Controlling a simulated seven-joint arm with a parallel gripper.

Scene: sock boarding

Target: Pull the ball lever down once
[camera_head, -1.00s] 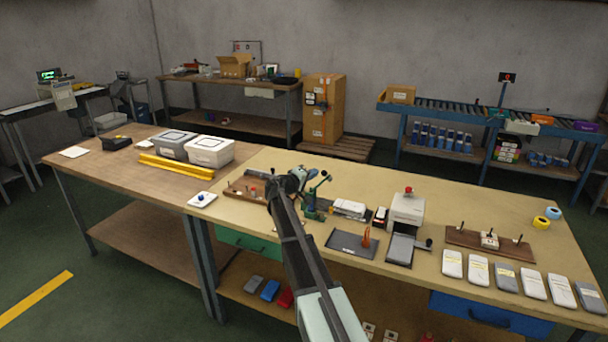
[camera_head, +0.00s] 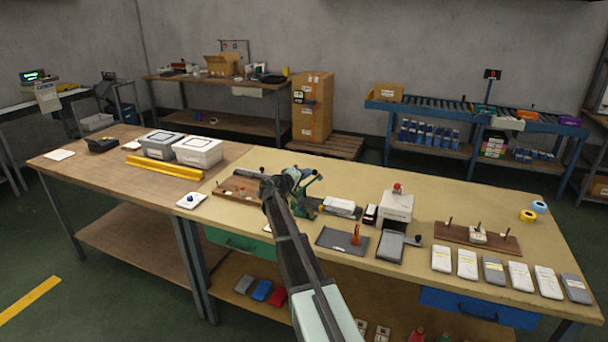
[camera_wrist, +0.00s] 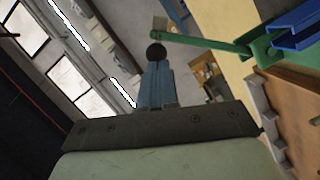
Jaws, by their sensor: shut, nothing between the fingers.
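The green press (camera_head: 310,202) with the ball lever stands on the tan workbench, mostly behind my arm in the head view. In the wrist view its green lever arm (camera_wrist: 205,43) runs left from a green bracket (camera_wrist: 262,50) to a black ball (camera_wrist: 156,51). My gripper (camera_wrist: 157,64) is shut and empty, its two bluish fingers pressed together. The fingertips line up with the ball in the wrist view; whether they touch it I cannot tell. In the head view my gripper (camera_head: 294,174) is beside the press, small and partly merged with it.
A wooden board with small parts (camera_head: 236,190) lies left of the press. A white box (camera_head: 340,207), a dark tray (camera_head: 341,240) and a white machine with a red knob (camera_head: 397,206) stand to its right. Several pouches line the front right edge.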

